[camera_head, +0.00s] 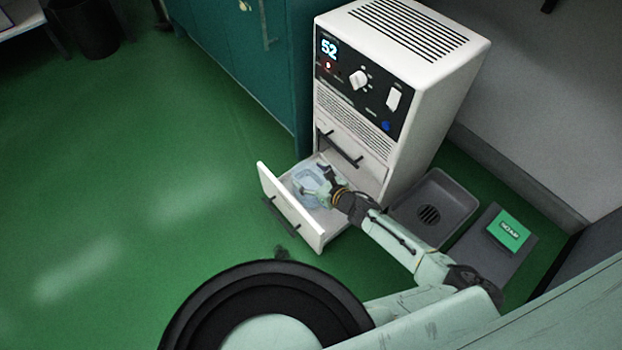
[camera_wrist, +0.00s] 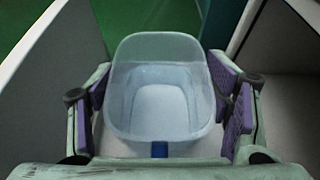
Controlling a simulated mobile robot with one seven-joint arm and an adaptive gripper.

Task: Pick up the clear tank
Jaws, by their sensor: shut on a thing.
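The clear tank (camera_wrist: 160,52), a pale bluish see-through tub, stands inside the open lower drawer (camera_head: 294,222) of the white cabinet. It also shows small in the head view (camera_head: 308,178). My gripper (camera_wrist: 165,100) has its purple-padded fingers on the left and right sides of the tank and is shut on it. In the head view my gripper (camera_head: 317,184) reaches down into the drawer from the right. The tank appears upright and within the drawer walls; I cannot tell whether its base touches the drawer floor.
A grey tray with a drain (camera_head: 455,190) and a dark mat with a green box (camera_head: 508,231) lie to the right.

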